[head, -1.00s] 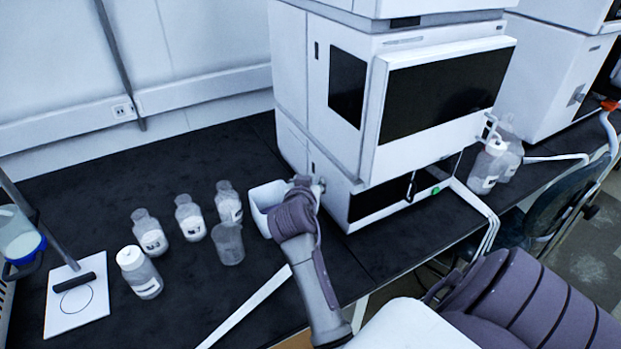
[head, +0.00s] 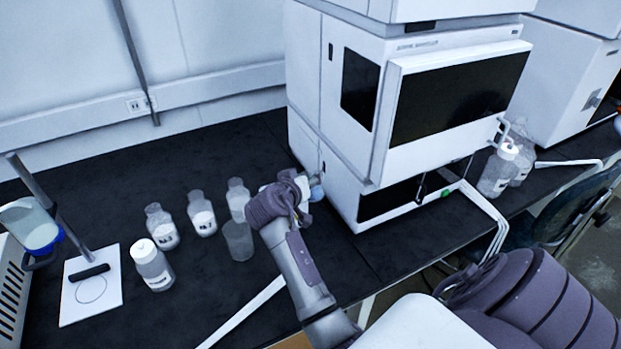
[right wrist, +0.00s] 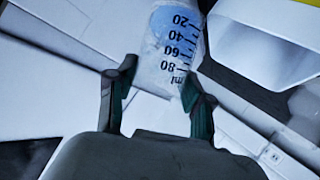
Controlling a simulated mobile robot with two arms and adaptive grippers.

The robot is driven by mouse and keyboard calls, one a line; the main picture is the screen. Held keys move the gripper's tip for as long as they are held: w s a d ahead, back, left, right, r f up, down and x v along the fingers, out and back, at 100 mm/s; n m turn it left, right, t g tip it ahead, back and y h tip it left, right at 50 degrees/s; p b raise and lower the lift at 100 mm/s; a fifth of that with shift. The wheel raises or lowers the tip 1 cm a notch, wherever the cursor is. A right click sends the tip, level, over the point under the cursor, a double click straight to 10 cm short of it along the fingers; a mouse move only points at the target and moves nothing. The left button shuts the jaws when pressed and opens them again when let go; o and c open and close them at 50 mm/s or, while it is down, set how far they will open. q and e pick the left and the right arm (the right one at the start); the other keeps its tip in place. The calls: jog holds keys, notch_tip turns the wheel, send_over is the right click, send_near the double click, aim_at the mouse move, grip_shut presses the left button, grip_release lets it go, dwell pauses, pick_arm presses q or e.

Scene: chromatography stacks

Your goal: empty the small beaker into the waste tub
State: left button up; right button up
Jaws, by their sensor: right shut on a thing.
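The small beaker (right wrist: 176,45) is clear with dark graduation marks. It is between the fingertips of my right gripper (right wrist: 155,85), which is shut on it; blue liquid shows inside near the 20 mark. In the head view my right gripper (head: 300,197) is above the bench, in front of the white instrument, with a pale blue bit of the beaker (head: 317,192) just past it. A white, open-topped container, apparently the waste tub (right wrist: 265,45), is right of the beaker in the right wrist view. In the head view my gripper mostly hides it. My left gripper is not in view.
Several labelled bottles (head: 202,220) and a clear empty-looking beaker (head: 238,242) stand left of my right arm. A stand with a white plate (head: 91,308) is at far left. The tall white instrument (head: 345,160) is close on the right. Bench behind the bottles is clear.

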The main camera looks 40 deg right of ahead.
jog(key=shift+a, duration=0.1)
jog(key=shift+w+a+r+n, duration=0.1)
jog(key=shift+w+a+n, duration=0.2)
jog(key=shift+w, duration=0.15)
jog(key=shift+w+n+g+h+p, duration=0.15)
jog(key=shift+n+g+h+p, duration=0.15)
jog(key=shift+g+p, duration=0.15)
dwell(0.4)
jog(key=shift+f+n+g, duration=0.2)
jog(key=shift+n+g, duration=0.05)
jog(key=shift+n, duration=0.25)
